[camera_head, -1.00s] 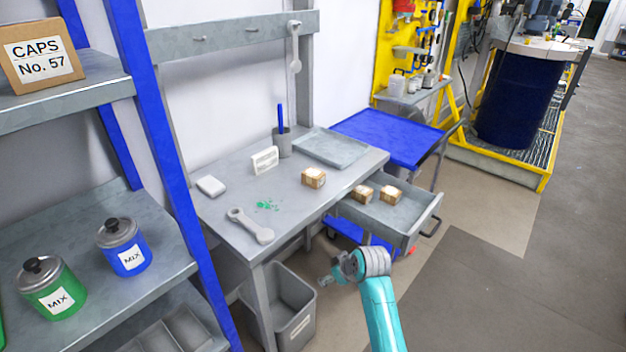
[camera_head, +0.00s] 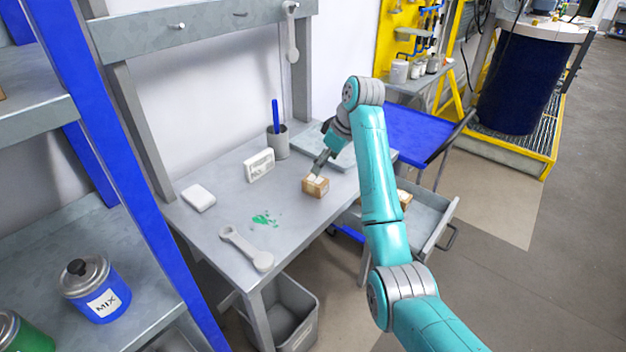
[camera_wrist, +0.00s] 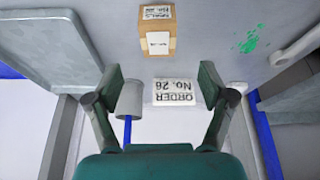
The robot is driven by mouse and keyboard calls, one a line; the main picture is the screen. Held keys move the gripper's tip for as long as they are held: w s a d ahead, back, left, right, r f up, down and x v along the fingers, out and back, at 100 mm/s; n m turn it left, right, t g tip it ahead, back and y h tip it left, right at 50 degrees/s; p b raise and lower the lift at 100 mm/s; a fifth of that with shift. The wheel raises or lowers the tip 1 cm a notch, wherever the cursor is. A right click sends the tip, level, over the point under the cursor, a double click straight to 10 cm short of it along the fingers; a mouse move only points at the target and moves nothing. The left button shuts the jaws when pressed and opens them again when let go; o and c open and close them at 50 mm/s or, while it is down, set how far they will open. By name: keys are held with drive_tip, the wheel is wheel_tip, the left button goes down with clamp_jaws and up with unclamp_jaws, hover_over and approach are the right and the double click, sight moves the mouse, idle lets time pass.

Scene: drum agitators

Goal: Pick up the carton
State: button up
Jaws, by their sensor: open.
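The small brown carton (camera_head: 315,188) with white labels stands on the grey workbench (camera_head: 215,225), near its right front part. In the wrist view the carton (camera_wrist: 157,38) is at the top middle, beyond my fingertips. My gripper (camera_head: 320,168) is tilted down just above and behind the carton in the head view. In the wrist view my gripper (camera_wrist: 160,80) is open, its two fingers wide apart with nothing between them. I cannot tell from the head view how large the gap to the carton is.
A white order sign (camera_head: 259,165), a grey cup with a blue pen (camera_head: 278,143), a grey tray (camera_head: 345,160), a wrench (camera_head: 247,248) and a white block (camera_head: 198,197) are on the bench. Green bits lie near the wrench. An open drawer (camera_head: 428,215) juts out, partly behind my arm.

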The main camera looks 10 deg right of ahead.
sight(317, 180)
drive_tip(key=x, duration=1)
drive_tip(key=shift+d+f, duration=0.1)
drive_tip(key=shift+d, duration=0.1)
drive_tip(key=shift+s, duration=0.1)
drive_tip(key=c, duration=1.3)
